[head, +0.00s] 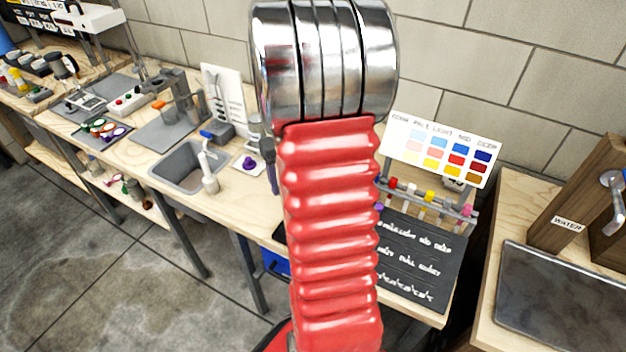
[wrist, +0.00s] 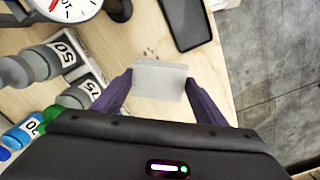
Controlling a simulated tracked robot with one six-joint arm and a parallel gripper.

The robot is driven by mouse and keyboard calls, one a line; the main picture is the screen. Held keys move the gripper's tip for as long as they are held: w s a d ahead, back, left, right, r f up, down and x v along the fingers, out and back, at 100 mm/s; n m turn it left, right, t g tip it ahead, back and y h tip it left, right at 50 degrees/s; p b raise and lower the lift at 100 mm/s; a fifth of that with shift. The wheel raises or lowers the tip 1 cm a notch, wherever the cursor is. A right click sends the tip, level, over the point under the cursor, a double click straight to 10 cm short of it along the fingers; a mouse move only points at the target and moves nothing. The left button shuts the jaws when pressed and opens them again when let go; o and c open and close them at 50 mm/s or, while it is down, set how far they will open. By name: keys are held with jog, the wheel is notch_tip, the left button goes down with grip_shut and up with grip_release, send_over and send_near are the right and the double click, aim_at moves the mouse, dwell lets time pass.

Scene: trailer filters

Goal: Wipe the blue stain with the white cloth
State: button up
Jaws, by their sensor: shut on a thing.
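In the wrist view, my gripper (wrist: 157,82) has its two purple fingers on either side of the white cloth (wrist: 158,76), a small pale grey-white square. The gripper is shut on the cloth, over the light wooden bench top. I cannot tell whether the cloth touches the bench. A few small dark specks (wrist: 149,52) lie on the wood just beyond the cloth; their colour is too unclear to call them the blue stain. No blue stain shows clearly in either view. In the head view, my red arm covers the middle of the bench and most of the gripper.
In the wrist view, a dark flat slab (wrist: 186,22) lies beyond the cloth, a round dial (wrist: 72,6) and numbered cylinders (wrist: 52,58) stand left, and floor shows right. The head view shows a sink (head: 187,176), a colour chart (head: 442,148) and a dark board (head: 415,252).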

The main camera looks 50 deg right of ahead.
jog(key=shift+m, duration=0.4)
jog(key=s+d, duration=0.2)
jog(key=s, duration=0.1)
jog(key=s+d, duration=0.1)
jog(key=s, duration=0.1)
jog(key=shift+f, duration=0.15)
